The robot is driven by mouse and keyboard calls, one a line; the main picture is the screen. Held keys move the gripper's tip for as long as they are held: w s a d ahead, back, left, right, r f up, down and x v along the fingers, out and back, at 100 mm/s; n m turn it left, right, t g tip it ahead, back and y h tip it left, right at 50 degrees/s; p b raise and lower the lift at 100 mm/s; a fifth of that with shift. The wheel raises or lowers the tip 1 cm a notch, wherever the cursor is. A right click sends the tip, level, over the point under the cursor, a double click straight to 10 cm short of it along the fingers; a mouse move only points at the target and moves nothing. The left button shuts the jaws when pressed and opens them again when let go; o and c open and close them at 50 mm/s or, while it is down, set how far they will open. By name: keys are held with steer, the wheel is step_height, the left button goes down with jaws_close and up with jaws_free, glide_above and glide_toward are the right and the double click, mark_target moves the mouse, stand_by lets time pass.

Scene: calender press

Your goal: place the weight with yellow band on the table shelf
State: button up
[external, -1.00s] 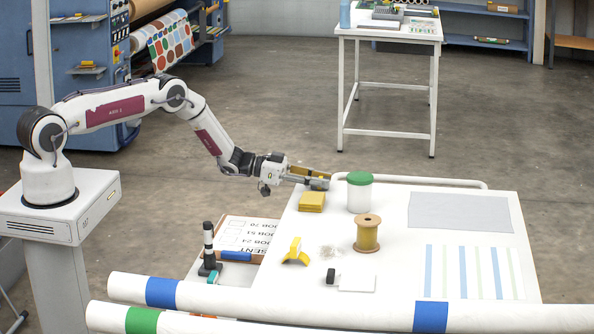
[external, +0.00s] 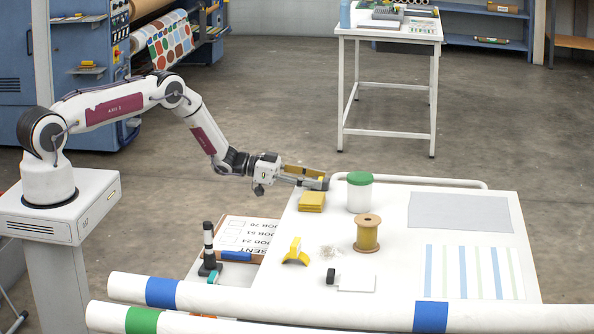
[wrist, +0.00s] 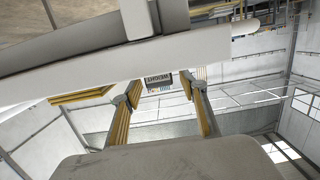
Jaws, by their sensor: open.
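My gripper (external: 316,178) is open and empty, reaching level over the far left edge of the white table (external: 390,235). It is just above a stack of yellow pads (external: 311,202) and left of a white jar with a green lid (external: 359,193). In the wrist view its two yellow-lined fingers stand apart (wrist: 160,90), with a small dark lettered block (wrist: 158,79) visible between them; I cannot tell how far off it is. I cannot make out for sure a weight with a yellow band. The table shelf cannot be clearly told either.
A yellow spool (external: 367,233), a yellow saddle-shaped piece (external: 296,252) and a black knob-like piece (external: 330,276) stand on the table. A board with job lettering (external: 247,236) lies at its left. Long white rolls (external: 300,300) cross the front. A grey sheet (external: 459,213) lies at right.

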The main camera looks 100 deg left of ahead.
steer(key=s, duration=0.3)
steer(key=shift+s+a+r, duration=0.1)
steer(key=shift+s+a, duration=0.2)
steer(key=shift+s, duration=0.05)
steer(key=shift+s+r, duration=0.15)
steer(key=shift+s, duration=0.95)
steer(key=shift+w+r, duration=0.1)
